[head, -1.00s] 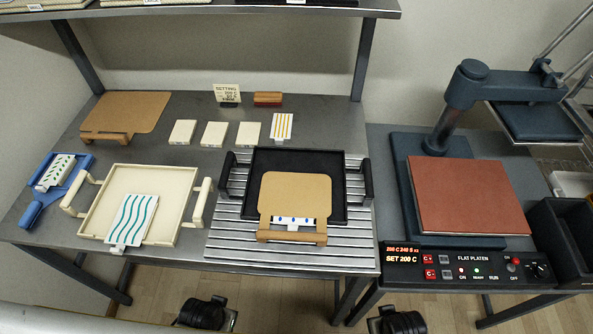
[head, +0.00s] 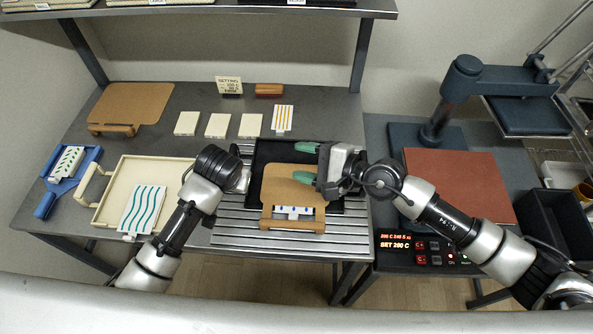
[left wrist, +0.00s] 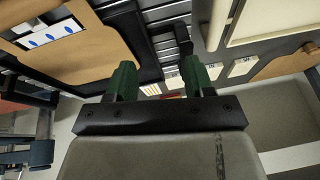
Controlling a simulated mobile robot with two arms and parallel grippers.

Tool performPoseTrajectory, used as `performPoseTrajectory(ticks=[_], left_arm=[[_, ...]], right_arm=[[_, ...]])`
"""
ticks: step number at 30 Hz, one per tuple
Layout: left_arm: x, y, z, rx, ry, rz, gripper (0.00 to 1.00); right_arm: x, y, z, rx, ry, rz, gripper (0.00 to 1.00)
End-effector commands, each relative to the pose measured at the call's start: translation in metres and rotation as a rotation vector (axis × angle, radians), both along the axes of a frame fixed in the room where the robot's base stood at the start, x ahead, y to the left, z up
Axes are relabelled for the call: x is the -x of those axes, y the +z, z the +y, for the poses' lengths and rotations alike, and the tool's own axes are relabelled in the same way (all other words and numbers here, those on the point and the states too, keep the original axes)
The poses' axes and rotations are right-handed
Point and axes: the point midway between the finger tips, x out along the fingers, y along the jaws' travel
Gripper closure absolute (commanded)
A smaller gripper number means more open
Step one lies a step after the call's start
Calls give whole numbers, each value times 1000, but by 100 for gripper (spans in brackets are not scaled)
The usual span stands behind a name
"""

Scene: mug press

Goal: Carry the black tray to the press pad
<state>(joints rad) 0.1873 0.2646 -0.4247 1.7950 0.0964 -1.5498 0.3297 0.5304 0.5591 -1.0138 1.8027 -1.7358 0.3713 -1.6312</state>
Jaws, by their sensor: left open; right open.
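The black tray (head: 268,152) lies on the ribbed metal rack, with a tan board (head: 285,185) and a white strip with blue dots (head: 293,210) on it. The press pad (head: 465,185) is the flat rust-red pad on the press at right. My right gripper (head: 305,160) is open above the tray's right part, and its arm hides the right handle. My left arm reaches to the tray's left side; its fingers are hidden in the head view. In the left wrist view my left gripper (left wrist: 160,78) is open, with the black handle (left wrist: 165,42) seen beyond the fingers.
A cream tray (head: 110,205) with a wavy-striped card stands left of the rack, partly behind my left arm. The press column and raised plate (head: 525,115) stand behind the pad. A black bin (head: 555,222) is at far right. Small cream blocks (head: 218,126) line the back.

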Motion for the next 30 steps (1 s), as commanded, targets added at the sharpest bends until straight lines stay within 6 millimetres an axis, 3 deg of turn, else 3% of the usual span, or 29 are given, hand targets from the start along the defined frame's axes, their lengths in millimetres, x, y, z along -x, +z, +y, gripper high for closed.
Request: performPoseTrajectory(ticks=[1,3,6,9,12,23,30], left_arm=[[-17,4,4,-19,13,-9,47],[-35,9,9,-37,35,-17,47],[-55,15,16,-59,62,-27,47],[-68,19,21,-73,83,-34,47],[-73,21,24,-80,92,-37,47],[-74,20,24,-80,94,-37,47],[-84,-3,29,-80,94,-35,47]], right_arm=[[-14,-25,-20,246,80,-141,47],[-30,-57,-55,572,201,-299,47],[-56,-83,-112,951,343,-439,47],[-73,-91,-157,1200,442,-498,47],[-81,-92,-180,1318,493,-516,47],[-83,-94,-184,1341,503,-520,47],[-92,-119,-178,1338,505,-517,47]])
